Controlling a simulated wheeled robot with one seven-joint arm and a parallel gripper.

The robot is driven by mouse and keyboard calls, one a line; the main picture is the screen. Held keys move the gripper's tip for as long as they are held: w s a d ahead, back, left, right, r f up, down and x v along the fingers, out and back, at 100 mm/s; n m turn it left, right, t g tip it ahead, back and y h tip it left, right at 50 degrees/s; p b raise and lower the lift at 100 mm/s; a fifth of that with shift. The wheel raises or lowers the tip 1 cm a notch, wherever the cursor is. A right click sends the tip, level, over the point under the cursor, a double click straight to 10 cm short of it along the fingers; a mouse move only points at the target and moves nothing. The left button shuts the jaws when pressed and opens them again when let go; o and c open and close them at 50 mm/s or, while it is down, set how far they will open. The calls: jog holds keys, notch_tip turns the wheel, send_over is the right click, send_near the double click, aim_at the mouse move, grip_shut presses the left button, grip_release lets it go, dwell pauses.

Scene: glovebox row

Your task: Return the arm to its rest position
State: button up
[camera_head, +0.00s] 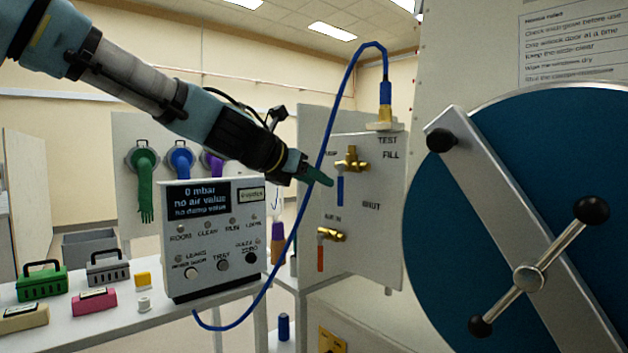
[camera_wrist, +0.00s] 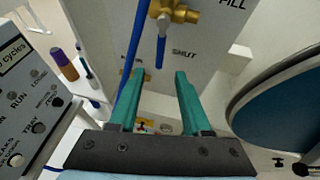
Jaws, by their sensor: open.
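My arm reaches in from the upper left in the head view. My gripper (camera_head: 318,178) has green fingers and is near the blue-handled valve (camera_head: 340,188) on the grey valve panel (camera_head: 380,235). In the wrist view my gripper (camera_wrist: 156,90) is open, with nothing between its fingers. The blue handle (camera_wrist: 161,52) hangs down from its brass body beyond the fingertips and looks apart from them. A lower brass valve with a red handle (camera_head: 320,258) also hangs down.
A control box (camera_head: 215,235) reading 0 mbar stands on the bench below my arm. A blue hose (camera_head: 335,110) loops close by my gripper. A large round blue door (camera_head: 450,230) with a bar and handle is at right. Small coloured cases, including a green one (camera_head: 42,281), sit at left.

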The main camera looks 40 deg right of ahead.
jog(key=shift+f, duration=0.1)
jog(key=w+a+f+m+t+y, duration=0.1)
jog(key=w+a+f+m+y, duration=0.4)
jog(key=a+f, duration=0.6)
jog(key=w+a+f+m+t+y, duration=0.1)
jog(key=w+a+f+m+y, duration=0.1)
jog(key=w+a+f+m, duration=0.65)
jog(key=s+a+f+m+y, duration=0.2)
jog(key=a+f, duration=0.1)
jog(key=a, duration=0.8)
jog(key=s+a+f+m+g+y, duration=0.1)
jog(key=s+a+f+m+y, duration=0.1)
jog(key=a, duration=1)
jog(key=s+a+f+m+g+y, duration=0.1)
jog(key=s+a+f+m+y, duration=0.1)
jog(key=a, duration=0.9)
notch_tip(320, 180, down, 2)
jog(key=shift+s+a+f+m, duration=0.1)
jog(key=shift+s+a+m, duration=0.15)
jog(key=shift+s+m, duration=0.7)
